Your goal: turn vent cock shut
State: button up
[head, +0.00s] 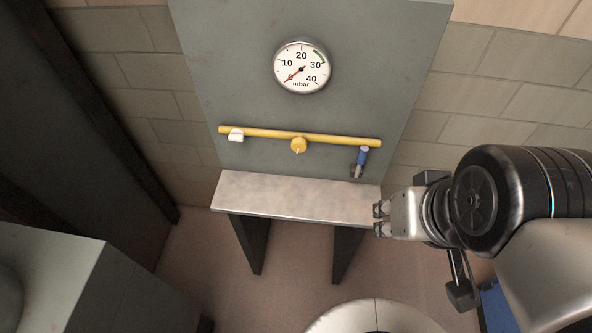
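A yellow pipe (262,133) runs across a grey upright panel in the head view. A blue-handled cock (362,157) hangs below its right end, the handle pointing down, with a dark end at the bottom. A round yellow knob (298,145) with a small pale pointer sits at the pipe's middle. I cannot tell from any label which one is the vent cock. My gripper (379,219) is to the right, below the blue handle and apart from it. It points left, fingertips apart, with nothing seen between them, near the shelf's right end.
A round gauge (302,66) marked mbar has its needle near 0. A white fitting (236,135) sits at the pipe's left. A metal shelf (290,196) on dark legs juts out below, empty. A grey block (50,275) stands at lower left, and a pale round rim (350,315) at the bottom.

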aim_at(238, 135)
jog(key=i+l+u, duration=0.15)
jog(key=u, duration=0.2)
jog(key=i+l+u, duration=0.2)
jog(key=u, duration=0.2)
jog(key=i+l+u, duration=0.15)
jog(key=u, duration=0.2)
jog(key=l, duration=0.1)
